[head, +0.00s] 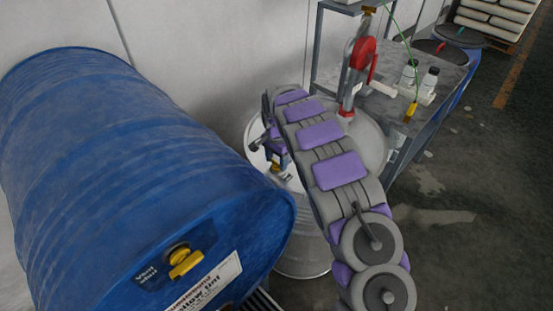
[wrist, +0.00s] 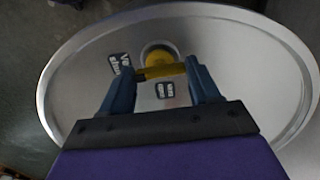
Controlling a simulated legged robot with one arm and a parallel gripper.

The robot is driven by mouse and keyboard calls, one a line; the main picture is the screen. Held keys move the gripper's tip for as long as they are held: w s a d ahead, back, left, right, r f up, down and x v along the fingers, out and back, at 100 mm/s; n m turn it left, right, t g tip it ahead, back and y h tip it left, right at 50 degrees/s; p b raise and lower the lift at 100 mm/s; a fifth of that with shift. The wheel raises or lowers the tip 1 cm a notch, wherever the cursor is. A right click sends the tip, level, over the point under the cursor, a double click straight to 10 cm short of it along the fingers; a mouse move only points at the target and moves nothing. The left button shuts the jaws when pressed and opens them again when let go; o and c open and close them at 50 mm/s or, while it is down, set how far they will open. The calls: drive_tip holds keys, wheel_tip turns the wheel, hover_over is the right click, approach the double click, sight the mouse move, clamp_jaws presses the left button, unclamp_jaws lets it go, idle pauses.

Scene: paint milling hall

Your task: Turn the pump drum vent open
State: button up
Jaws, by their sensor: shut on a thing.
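The pump drum (head: 305,255) is a pale metal drum with a red-handled pump (head: 360,70) on its lid. In the wrist view its round lid (wrist: 85,100) fills most of the picture. The yellow vent (wrist: 158,54) sits on the lid, with its bar handle lying nearly crosswise in that view. My gripper (wrist: 162,71) has its blue fingers closed on the two ends of this bar. Two small dark labels with pale marks lie beside the vent, one to its left (wrist: 119,64) and one below (wrist: 165,90). In the head view my gripper (head: 276,160) is low over the lid and hides the vent.
A large blue drum (head: 110,130) lies on its side at the left, close to my arm, with its own yellow vent (head: 185,262). A grey bench (head: 445,75) with white bottles (head: 428,82) stands behind at the right. The floor (head: 490,200) at the right is open.

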drive_tip(key=shift+r, duration=0.1)
drive_tip(key=n+p, duration=0.4)
drive_tip(key=shift+w+a+r, duration=0.1)
drive_tip(key=shift+r, duration=0.1)
drive_tip(key=n+p, duration=0.3)
drive_tip(key=n, duration=0.1)
drive_tip(key=shift+n, duration=0.4)
drive_tip(key=n+p, duration=0.3)
drive_tip(key=n, duration=0.1)
drive_tip(key=n+p, duration=0.2)
drive_tip(key=n, duration=0.2)
drive_tip(key=shift+f+n, duration=0.15)
drive_tip(key=shift+n, duration=0.15)
drive_tip(key=shift+w+p, duration=0.1)
drive_tip(key=shift+p, duration=0.25)
drive_tip(key=o, duration=1.1)
drive_tip(key=shift+f, duration=0.15)
drive_tip(key=shift+c, duration=0.2)
